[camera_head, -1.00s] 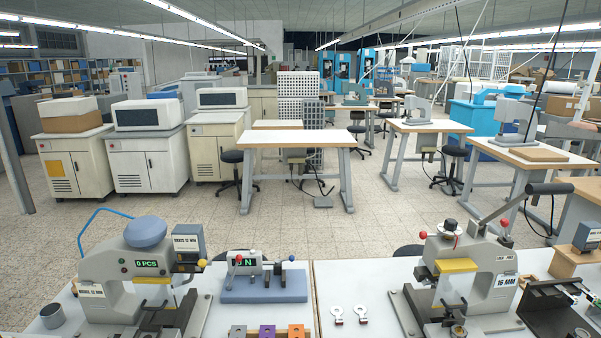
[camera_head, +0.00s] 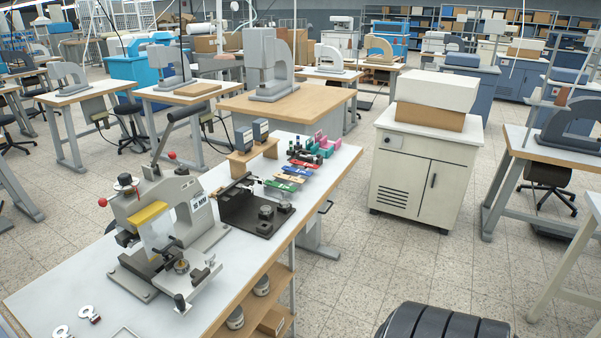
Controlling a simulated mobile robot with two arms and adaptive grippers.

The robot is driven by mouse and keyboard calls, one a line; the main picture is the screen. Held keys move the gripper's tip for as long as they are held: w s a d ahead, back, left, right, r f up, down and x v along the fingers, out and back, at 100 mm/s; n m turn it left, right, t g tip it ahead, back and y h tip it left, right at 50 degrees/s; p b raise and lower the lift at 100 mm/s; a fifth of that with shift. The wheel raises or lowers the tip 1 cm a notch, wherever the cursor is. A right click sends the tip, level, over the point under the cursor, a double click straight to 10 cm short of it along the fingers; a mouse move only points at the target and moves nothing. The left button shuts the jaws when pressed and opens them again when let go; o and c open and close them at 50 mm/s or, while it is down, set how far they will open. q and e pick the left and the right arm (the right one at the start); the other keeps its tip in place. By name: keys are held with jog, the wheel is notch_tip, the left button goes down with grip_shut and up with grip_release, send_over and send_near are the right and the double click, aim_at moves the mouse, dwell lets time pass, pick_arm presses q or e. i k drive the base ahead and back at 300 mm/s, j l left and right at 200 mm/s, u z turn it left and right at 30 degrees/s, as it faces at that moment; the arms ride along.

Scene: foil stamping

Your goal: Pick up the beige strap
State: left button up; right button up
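Several small coloured strips, green, blue and red (camera_head: 303,165), lie at the far right end of the white worktable (camera_head: 130,322). Small pink and teal items (camera_head: 322,147) are beside them. Neither of my grippers is in view.
A stamping press (camera_head: 158,222) with a lever stands on the table. A black fixture (camera_head: 256,214) and a wooden stand (camera_head: 253,157) are beyond it. Two ring-shaped tags (camera_head: 88,313) lie at the near left. A cream cabinet (camera_head: 425,175) stands right, with open floor between.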

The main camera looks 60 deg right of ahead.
aim_at(287, 178)
jog(key=z, duration=1.7)
